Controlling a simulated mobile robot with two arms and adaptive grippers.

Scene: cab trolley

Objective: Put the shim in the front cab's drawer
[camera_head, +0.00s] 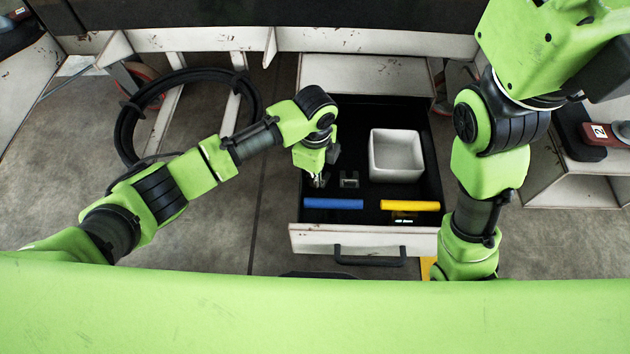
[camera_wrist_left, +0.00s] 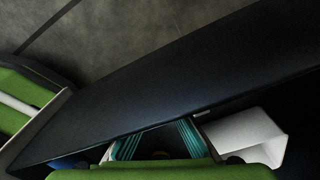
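The drawer (camera_head: 352,238) is pulled open, with a black inside and a pale, worn front. A small grey notched piece (camera_head: 349,180) lies in it and looks like the shim, though I cannot be sure. My left gripper (camera_head: 318,182) points down inside the drawer, just left of that piece and apart from it. In the left wrist view its ridged teal finger pads (camera_wrist_left: 155,142) stand apart with a dark gap between them, and I see nothing held. My right arm runs up the right side of the head view; its gripper is outside the picture.
The drawer also holds a white open box (camera_head: 396,142), a blue bar (camera_head: 333,204) and a yellow bar (camera_head: 410,206). The white box also shows in the left wrist view (camera_wrist_left: 245,130). A dark handle (camera_head: 370,257) sticks out in front. A black hose coil (camera_head: 128,125) stands at the left.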

